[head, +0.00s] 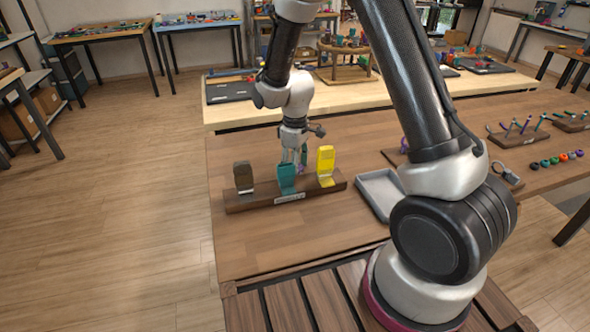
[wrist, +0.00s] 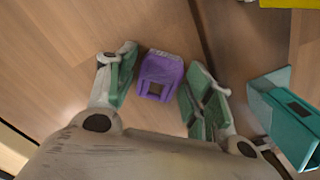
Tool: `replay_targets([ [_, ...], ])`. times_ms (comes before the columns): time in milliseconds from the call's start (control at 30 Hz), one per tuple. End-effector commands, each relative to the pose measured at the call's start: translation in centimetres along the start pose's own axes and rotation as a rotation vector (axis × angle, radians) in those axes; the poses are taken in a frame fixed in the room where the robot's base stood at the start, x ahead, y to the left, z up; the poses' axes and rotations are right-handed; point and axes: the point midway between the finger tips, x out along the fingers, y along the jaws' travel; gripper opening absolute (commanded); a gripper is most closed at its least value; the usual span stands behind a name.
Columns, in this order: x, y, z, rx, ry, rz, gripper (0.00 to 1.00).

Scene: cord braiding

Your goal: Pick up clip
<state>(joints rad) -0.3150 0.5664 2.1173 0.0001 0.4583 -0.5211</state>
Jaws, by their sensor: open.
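A purple clip (wrist: 160,76) lies on the wooden table between the fingers of my gripper (wrist: 164,84) in the wrist view, with gaps on both sides. My gripper (head: 295,153) is open, pointing down just behind the clip rack in the head view. There the purple clip (head: 300,169) is mostly hidden behind a teal clip (head: 287,179). The teal clip stands in the rack and also shows at the right of the wrist view (wrist: 290,118). A yellow clip (head: 326,166) and a dark brown clip (head: 243,177) stand in the same rack.
The long brown rack (head: 262,198) stands close in front of my gripper. A grey tray (head: 379,192) lies to its right. A board with upright coloured pegs (head: 519,135) and several small coloured beads (head: 557,160) are farther right. The table left of the rack is clear.

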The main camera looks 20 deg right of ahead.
Motion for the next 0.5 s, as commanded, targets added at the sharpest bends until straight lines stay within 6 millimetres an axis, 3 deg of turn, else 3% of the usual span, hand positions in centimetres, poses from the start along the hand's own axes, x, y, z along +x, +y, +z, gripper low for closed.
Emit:
replay_targets([
  [100,-0.04,0.00,-0.01,0.000,0.000,0.000,0.50],
  [200,-0.05,0.00,-0.01,0.000,0.000,0.000,0.32],
  [500,-0.08,0.01,-0.01,0.000,0.000,0.000,0.29],
])
